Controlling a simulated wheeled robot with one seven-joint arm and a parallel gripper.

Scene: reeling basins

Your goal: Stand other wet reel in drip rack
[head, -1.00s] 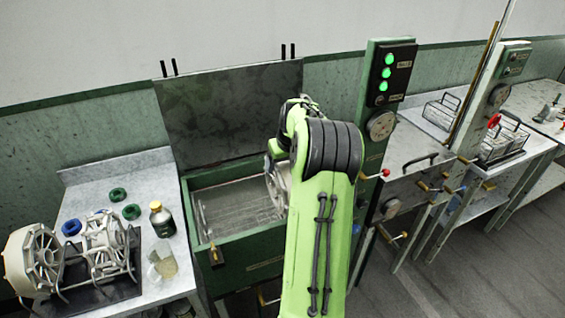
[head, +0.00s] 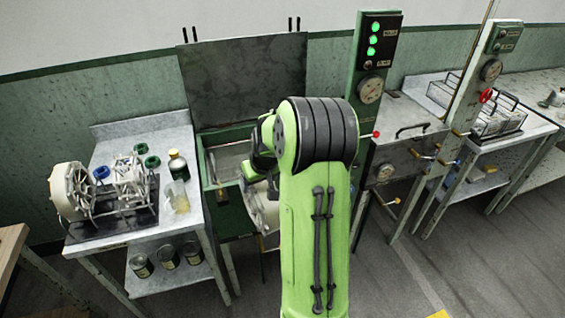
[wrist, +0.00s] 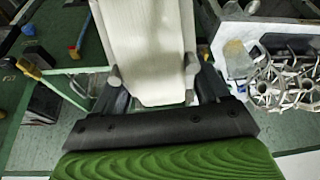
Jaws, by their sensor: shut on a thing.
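My gripper (wrist: 152,74) is shut on a reel. The held wet reel (wrist: 150,35) looks cream-white in the wrist view, between the two fingers. In the head view the held reel (head: 264,212) hangs in front of the green basin (head: 228,133), partly hidden by my arm. The drip rack, as it appears, is a black-based wire stand (head: 85,232) on the left table. A cream-ended reel (head: 70,190) stands in it, with metal spokes and bars to its right. I cannot clearly tell which slot is free.
The left table (head: 150,130) also holds a dark bottle (head: 178,165), a clear beaker (head: 177,198) and coloured rings (head: 152,161). Several cans (head: 167,256) stand on its lower shelf. A closed grey basin (head: 405,150) and wire baskets (head: 492,118) are to the right.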

